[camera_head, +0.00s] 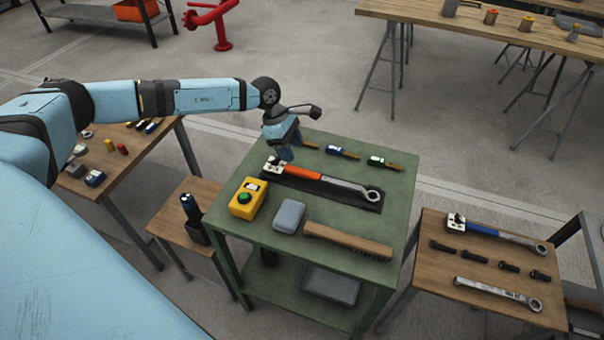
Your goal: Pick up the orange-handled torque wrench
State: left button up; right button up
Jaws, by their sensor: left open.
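The orange-handled torque wrench (304,172) lies on a dark mat (347,194) on top of a green table (250,240). Its ratchet head is at the left end and its ring end (372,195) at the right. My left gripper (285,152) is open and empty, pointing down just above the wrench's head end. From this view I cannot tell the exact gap between the fingers and the wrench. My right gripper is not in view.
On the green table are a yellow box with a green button (246,199), a grey case (289,216), a wooden-handled brush (349,240) and brushes at the back (342,152). A blue-handled wrench (483,228) lies on the right-hand wooden table (436,270).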

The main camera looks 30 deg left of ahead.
aim_at(301, 170)
pick_arm(q)
jog(key=x, duration=0.3)
jog(key=shift+d+f, duration=0.15)
jog(key=shift+f, duration=0.2)
jog(key=shift+a+x, duration=0.15)
jog(key=shift+x, duration=1.25)
jog(key=shift+a+x, duration=0.1)
jog(key=shift+x, duration=1.25)
jog(key=shift+w+f, duration=0.1)
jog(key=shift+c, duration=0.2)
grip_shut()
